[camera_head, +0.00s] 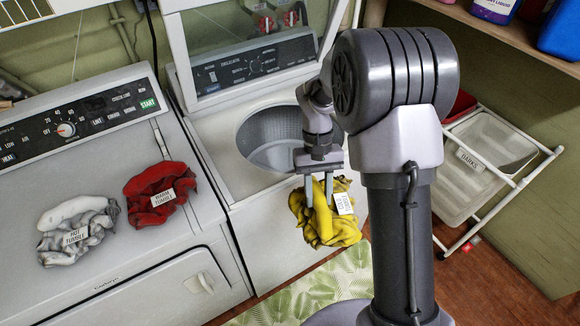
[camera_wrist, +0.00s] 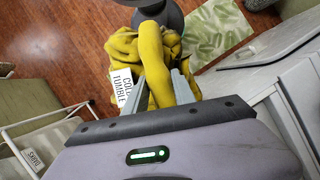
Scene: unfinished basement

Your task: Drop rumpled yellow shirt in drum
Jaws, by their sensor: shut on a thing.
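My gripper (camera_head: 319,194) is shut on the rumpled yellow shirt (camera_head: 324,228), which hangs in front of the washer with a white tag on it. In the wrist view the yellow shirt (camera_wrist: 150,58) bulges between the fingers (camera_wrist: 160,90), with its tag on the left side. The open drum (camera_head: 270,140) is the round grey opening in the washer's top, behind and to the left of the shirt. My arm and gripper hide part of the washer top to the drum's right.
The washer's lid (camera_head: 255,50) stands raised. A dryer (camera_head: 90,170) at left bears a red cloth (camera_head: 158,195) and a white-grey cloth (camera_head: 75,232). A hamper (camera_head: 485,165) labelled "DARKS" stands at right, under a shelf (camera_head: 500,28) with bottles. A leaf-patterned mat (camera_head: 310,297) lies on the floor.

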